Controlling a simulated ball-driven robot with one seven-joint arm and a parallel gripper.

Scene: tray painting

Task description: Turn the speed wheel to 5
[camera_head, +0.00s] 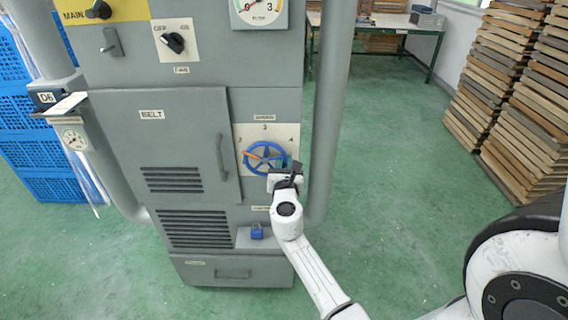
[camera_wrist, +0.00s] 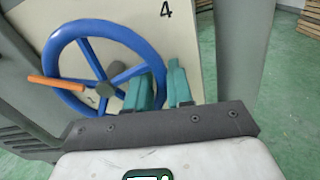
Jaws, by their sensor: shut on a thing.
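The blue speed wheel (camera_head: 264,143) is on a pale plate on the grey cabinet's front, with the numbers 3 and 4 readable around it. In the wrist view the wheel (camera_wrist: 92,27) has spokes, a grey hub and an orange bar (camera_wrist: 55,83) pointing left from the hub. In the head view the orange bar (camera_head: 251,155) points left and slightly up, toward a partly readable mark. My gripper (camera_head: 287,170) is at the wheel's lower right. In the wrist view its teal fingers (camera_wrist: 160,86) are shut on the rim's right side, partly hiding it.
The grey BELT door (camera_head: 185,130) with its handle is left of the wheel. A vertical grey pipe (camera_head: 329,110) runs close on the right. The green floor (camera_head: 395,180) to the right is clear up to stacked wooden trays (camera_head: 525,110).

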